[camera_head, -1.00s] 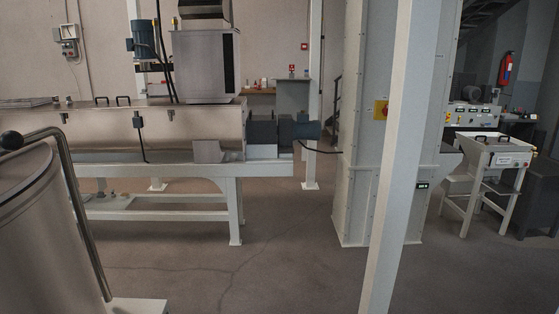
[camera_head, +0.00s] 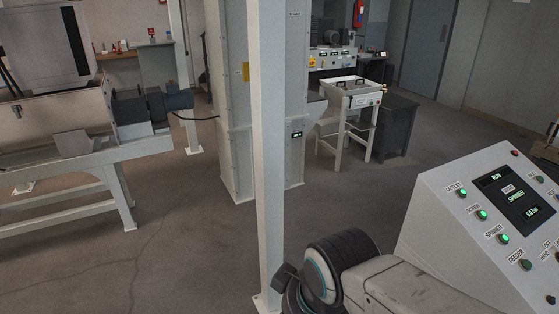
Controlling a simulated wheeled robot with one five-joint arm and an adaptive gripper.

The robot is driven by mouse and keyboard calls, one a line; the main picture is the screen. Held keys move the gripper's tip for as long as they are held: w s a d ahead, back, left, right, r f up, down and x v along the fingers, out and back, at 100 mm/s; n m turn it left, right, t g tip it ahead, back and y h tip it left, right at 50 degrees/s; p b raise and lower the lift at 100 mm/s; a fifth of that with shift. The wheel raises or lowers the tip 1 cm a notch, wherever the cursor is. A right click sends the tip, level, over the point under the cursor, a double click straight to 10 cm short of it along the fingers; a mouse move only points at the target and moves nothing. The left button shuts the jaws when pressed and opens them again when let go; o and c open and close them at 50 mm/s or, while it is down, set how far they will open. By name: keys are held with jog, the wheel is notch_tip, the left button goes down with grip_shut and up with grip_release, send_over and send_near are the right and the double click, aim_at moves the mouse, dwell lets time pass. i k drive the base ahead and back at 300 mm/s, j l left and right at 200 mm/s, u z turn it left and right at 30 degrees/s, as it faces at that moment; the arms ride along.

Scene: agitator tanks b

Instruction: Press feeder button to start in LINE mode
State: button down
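A white sloped control panel (camera_head: 436,214) stands at the right, cut off by the right edge. Down its left side runs a column of buttons labelled OUTLET, one whose label is hard to read, SPINNER and FEEDER. The upper three, including the outlet button (camera_head: 462,194) and the spinner button (camera_head: 503,239), glow bright green. The feeder button (camera_head: 526,265), lowest, looks dimmer. A dark display (camera_head: 513,196) with small glowing text is beside them; its mode is too small to read surely. My arm shows at the bottom, left of the panel; my gripper is not in view.
A white post (camera_head: 267,150) stands in front of a tall grey column (camera_head: 235,110). A mixer on a white frame (camera_head: 125,150) is at the left. A white stand (camera_head: 347,95) and dark cabinet (camera_head: 397,125) are behind. Floor between these and the panel is open.

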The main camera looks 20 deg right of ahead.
aim_at(526, 264)
jog(key=k+l+z, duration=0.15)
jog(key=z, duration=0.35)
jog(key=k+l+z, duration=0.1)
jog(key=l+z, duration=0.2)
jog(key=z, duration=0.15)
jog(key=l+z, duration=0.3)
jog(key=z, duration=0.2)
jog(key=l+z, duration=0.3)
jog(key=z, duration=0.2)
